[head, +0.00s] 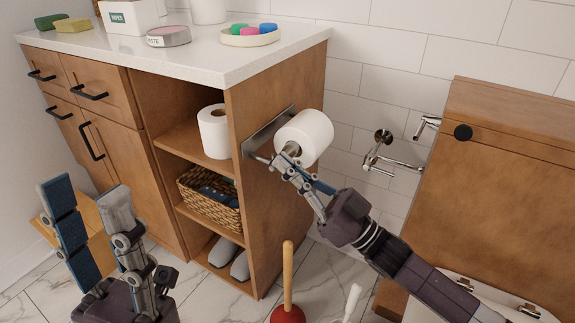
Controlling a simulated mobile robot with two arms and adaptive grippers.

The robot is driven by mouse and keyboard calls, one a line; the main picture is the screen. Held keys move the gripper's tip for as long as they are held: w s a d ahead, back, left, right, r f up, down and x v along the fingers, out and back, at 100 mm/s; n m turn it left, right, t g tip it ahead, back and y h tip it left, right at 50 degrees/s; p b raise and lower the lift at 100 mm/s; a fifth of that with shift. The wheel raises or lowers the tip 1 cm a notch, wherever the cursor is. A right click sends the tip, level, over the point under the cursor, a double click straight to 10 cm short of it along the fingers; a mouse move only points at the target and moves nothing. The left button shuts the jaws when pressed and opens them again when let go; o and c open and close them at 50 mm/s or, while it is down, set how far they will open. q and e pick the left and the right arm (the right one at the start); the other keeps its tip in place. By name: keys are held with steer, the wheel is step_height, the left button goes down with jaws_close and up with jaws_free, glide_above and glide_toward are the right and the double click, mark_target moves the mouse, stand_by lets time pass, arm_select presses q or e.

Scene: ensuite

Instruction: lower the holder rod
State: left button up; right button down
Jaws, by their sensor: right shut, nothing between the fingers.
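A white toilet paper roll (306,134) hangs at a metal holder whose plate (262,137) is fixed to the side panel of the wooden cabinet. The holder rod (292,149) shows only at the near end of the roll; the rest is hidden inside the roll and behind my gripper. My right gripper (280,162) is shut with nothing between its fingers, right at the near end of the rod and just below the roll. Whether it touches the rod I cannot tell. My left gripper (86,192) is open and empty, low at the left in front of the cabinet drawers.
The cabinet (285,85) has open shelves with a spare roll (214,131), a basket (210,200) and grey slippers (230,260). A wooden panel (500,175) and wall pipes (385,158) are at the right.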

steer(key=shift+f, duration=0.35)
steer(key=v, duration=1.1)
steer(key=shift+s+d, duration=0.25)
steer(key=shift+d, duration=0.1)
